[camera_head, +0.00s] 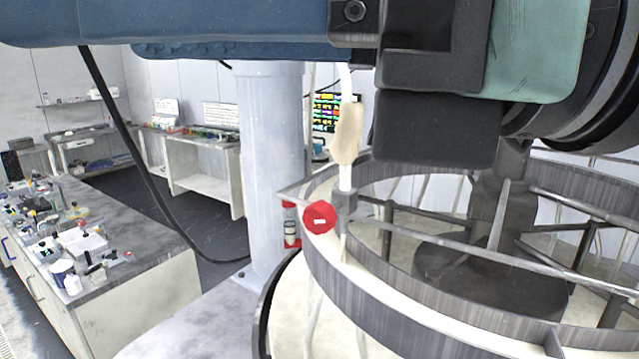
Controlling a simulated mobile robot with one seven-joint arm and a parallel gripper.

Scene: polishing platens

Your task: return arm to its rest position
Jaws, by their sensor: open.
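I cannot make out my gripper's fingertips anywhere in this view. Close in front, a dark blocky assembly (435,128) with a teal panel (535,50) and dark rounded rings at its right fills the upper right. I cannot tell whether it belongs to my arm or to a machine. Below it is a large round metal frame (400,318) with a grey outer ring and crossing bars. A dark hub stands in its middle. The dark assembly hides the far part of the ring.
A blue beam (180,22) crosses the top, with a black cable hanging at left. A pale column (272,160) stands behind the ring, near a red round sign (320,217). A cluttered bench (150,268) is at left. Dark floor lies between it and the back benches.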

